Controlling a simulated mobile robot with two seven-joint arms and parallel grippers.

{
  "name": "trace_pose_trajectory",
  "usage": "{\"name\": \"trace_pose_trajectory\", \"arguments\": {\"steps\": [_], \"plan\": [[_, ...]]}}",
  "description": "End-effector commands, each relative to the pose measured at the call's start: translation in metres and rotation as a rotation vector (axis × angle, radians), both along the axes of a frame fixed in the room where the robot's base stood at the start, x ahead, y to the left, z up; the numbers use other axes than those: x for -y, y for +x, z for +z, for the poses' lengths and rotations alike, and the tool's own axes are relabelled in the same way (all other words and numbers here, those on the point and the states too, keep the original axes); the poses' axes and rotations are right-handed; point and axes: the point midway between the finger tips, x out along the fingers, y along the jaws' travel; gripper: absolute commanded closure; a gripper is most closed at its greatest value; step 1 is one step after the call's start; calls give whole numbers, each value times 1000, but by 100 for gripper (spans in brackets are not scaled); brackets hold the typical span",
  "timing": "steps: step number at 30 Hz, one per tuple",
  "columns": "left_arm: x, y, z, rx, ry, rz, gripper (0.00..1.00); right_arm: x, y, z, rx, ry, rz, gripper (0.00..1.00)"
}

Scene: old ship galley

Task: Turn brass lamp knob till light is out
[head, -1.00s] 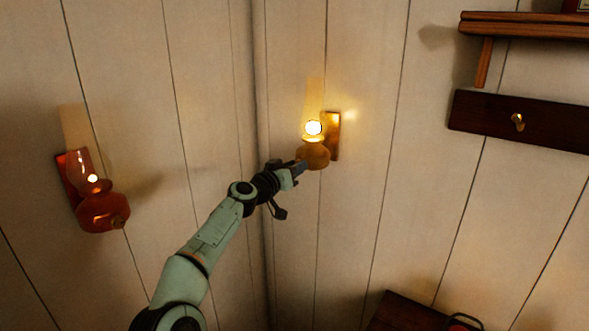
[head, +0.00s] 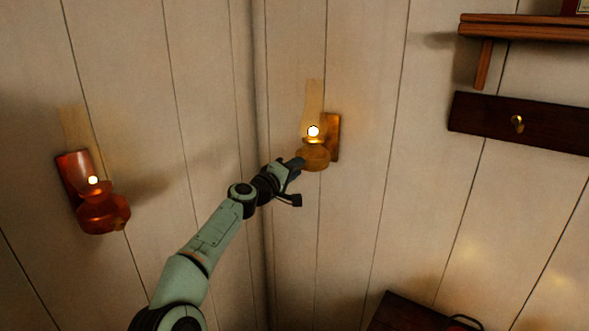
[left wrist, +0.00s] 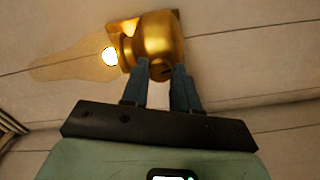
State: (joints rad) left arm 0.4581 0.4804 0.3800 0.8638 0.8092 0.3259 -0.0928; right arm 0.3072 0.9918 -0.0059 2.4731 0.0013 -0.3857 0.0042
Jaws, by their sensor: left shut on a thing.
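The brass lamp (head: 314,156) hangs on the wall right of the corner, with a clear glass chimney and a small lit flame. It also shows in the left wrist view (left wrist: 158,40). Its knob (left wrist: 161,71) sits low on the lamp's body, between my fingertips. My left gripper (head: 300,163) is shut on the knob; its two dark fingers also show in the left wrist view (left wrist: 161,78). The fingers partly hide the knob in the head view. My right gripper is not in view.
A red lamp (head: 102,212) with a lit flame hangs on the left wall. At right are a wooden shelf (head: 525,27) and a dark board with a brass hook (head: 517,124). A dark wooden surface (head: 405,315) shows at the bottom. The wall around the brass lamp is clear.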

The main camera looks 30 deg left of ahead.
Motion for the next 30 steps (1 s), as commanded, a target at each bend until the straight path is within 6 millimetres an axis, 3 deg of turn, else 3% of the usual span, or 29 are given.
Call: {"name": "trace_pose_trajectory", "arguments": {"steps": [30], "plan": [[-1,0,3,-71,-963,1,100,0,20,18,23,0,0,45]]}}
